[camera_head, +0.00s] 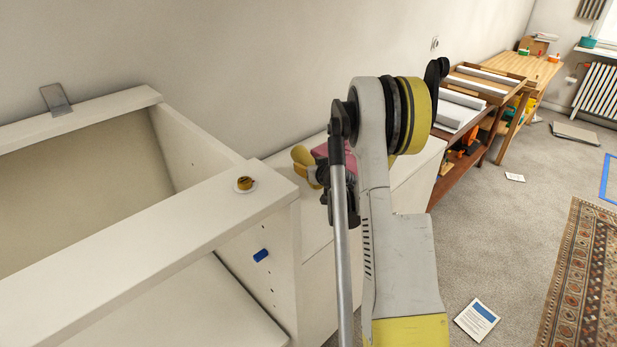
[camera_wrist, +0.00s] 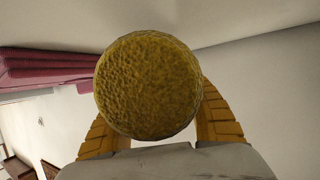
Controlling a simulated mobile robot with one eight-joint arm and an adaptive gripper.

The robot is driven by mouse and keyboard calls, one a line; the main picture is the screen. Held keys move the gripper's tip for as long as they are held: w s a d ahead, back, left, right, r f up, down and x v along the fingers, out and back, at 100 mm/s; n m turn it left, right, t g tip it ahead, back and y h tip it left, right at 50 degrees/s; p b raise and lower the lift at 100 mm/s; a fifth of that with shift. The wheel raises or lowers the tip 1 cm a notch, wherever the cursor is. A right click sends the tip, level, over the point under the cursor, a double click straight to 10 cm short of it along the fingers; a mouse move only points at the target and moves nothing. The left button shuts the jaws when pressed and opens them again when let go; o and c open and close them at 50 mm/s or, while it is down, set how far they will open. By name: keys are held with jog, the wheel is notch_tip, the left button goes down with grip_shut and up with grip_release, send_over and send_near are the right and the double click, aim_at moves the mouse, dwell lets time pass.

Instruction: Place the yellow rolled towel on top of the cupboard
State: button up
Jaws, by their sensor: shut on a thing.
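The yellow rolled towel (camera_wrist: 148,86) fills the middle of the wrist view, its round, rough end facing the camera. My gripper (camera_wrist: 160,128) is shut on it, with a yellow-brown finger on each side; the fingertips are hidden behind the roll. In the head view the towel (camera_head: 301,155) shows small at my gripper, partly hidden by my arm. It is over or beside the low white cupboard (camera_head: 285,182) against the wall. I cannot tell whether the towel touches the cupboard top.
A pink thing (camera_head: 334,152), perhaps folded cloth, is just behind my gripper and at left in the wrist view (camera_wrist: 45,75). Wooden tables stand along the wall beyond.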

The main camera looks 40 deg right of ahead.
jog(key=shift+f+b, duration=0.75)
jog(key=shift+f, duration=0.95)
jog(key=shift+f, duration=0.2)
jog(key=o, duration=1.2)
jog(key=shift+s+a+r, duration=0.1)
jog(key=shift+s+r, duration=0.2)
jog(key=shift+r, duration=0.1)
jog(key=p+v, duration=0.3)
jog(key=v, duration=0.8)
jog(key=shift+s+p, duration=0.15)
jog(key=shift+p, duration=0.15)
jog(key=shift+a+r, duration=0.1)
